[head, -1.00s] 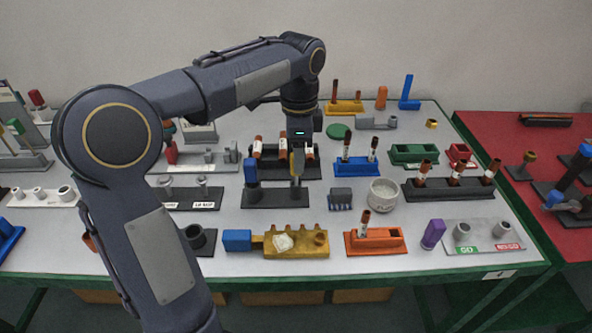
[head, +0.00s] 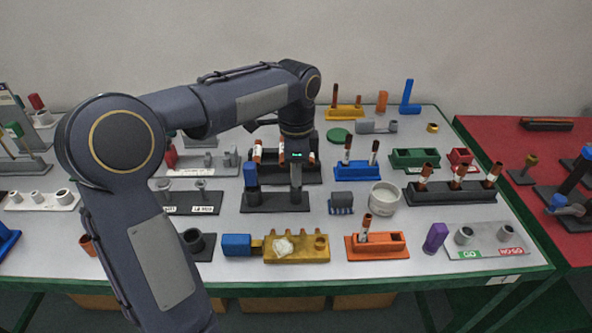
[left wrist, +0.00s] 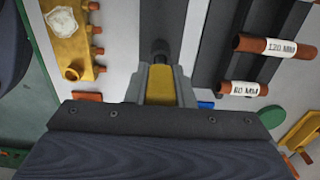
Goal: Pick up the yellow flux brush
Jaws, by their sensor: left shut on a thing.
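The yellow flux brush (left wrist: 160,84) shows in the left wrist view as a yellow block between the two grey fingers of my left gripper (left wrist: 162,78). The gripper is shut on it. A dark round part lies just beyond the yellow piece. In the head view my left gripper (head: 296,172) points down above the right part of a black stand (head: 272,204), over a grey upright post (head: 295,194). The brush is mostly hidden there, and I cannot tell whether it still sits in the stand. My right gripper is out of view.
A blue upright piece (head: 251,174) stands close left of the gripper on the same stand. A black rack with labelled copper tubes (head: 257,152) is just behind.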

